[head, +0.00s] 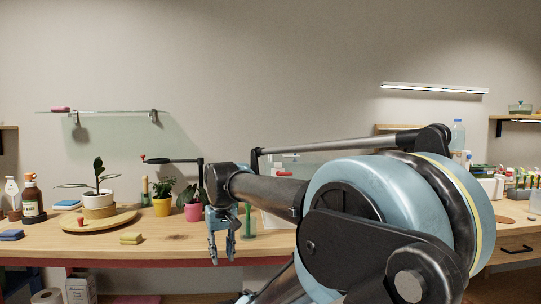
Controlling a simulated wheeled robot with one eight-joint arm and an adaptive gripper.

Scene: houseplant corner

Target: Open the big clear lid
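My gripper (222,250) hangs fingers-down over the front part of the wooden table, left of the picture's middle. Its light blue fingers look apart, with nothing seen between them. A pale see-through panel (310,159), which may be the big clear lid, shows in part behind my arm, right of the gripper. A white edge (272,220) below it may belong to its box. My arm hides most of this area, so I cannot tell how the lid sits. The gripper is apart from the panel.
A yellow pot (162,206) and a pink pot (194,211) with plants stand left of the gripper. A greenish clear tube (249,222) stands close on its right. A white pot (98,205) stands on a round wooden board (122,217). A yellow sponge (131,238) lies near the front edge.

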